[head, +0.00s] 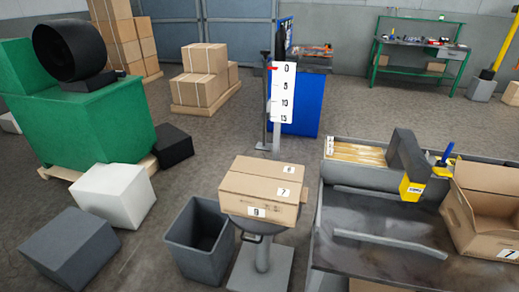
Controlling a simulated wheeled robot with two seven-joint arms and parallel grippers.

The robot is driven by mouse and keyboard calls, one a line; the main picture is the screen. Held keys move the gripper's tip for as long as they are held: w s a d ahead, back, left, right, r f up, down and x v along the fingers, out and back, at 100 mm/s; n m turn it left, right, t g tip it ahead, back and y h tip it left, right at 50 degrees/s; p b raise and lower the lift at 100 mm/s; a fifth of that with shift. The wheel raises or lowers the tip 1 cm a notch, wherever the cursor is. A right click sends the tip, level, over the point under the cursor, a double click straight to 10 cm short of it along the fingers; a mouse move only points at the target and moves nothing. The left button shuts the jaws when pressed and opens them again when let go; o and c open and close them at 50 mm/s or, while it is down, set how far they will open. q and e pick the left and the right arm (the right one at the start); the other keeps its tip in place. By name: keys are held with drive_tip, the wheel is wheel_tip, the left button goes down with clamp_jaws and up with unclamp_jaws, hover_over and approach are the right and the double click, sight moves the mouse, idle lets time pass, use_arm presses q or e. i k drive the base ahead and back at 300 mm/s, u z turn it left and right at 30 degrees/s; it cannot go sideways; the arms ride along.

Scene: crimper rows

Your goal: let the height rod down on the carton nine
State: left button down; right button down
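A taped brown carton (262,184) rests on a round-topped grey stand (263,256) near the front middle. It bears white labels that seem to read 6, 7 and 9, the 9 on its front face. Behind it stands a white scale board (283,100) marked 0, 5, 10 and 15, on a grey post (276,142). A thin dark upright rod (265,105) stands just left of the board, and a small red mark (273,68) shows by the 0. I cannot tell which part slides. Neither of my grippers is in view.
A grey bin (201,239) stands left of the stand. A dark workbench (355,255) at right holds a grey-and-yellow tool (405,158) and an open carton (488,205) labelled 7. White (112,195) and grey (70,250) blocks lie at left.

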sight(264, 146)
drive_tip(key=z, duration=0.05)
drive_tip(key=k, duration=0.4)
drive_tip(key=u, duration=0.8)
drive_tip(key=i, duration=0.85)
drive_tip(key=z, duration=0.05)
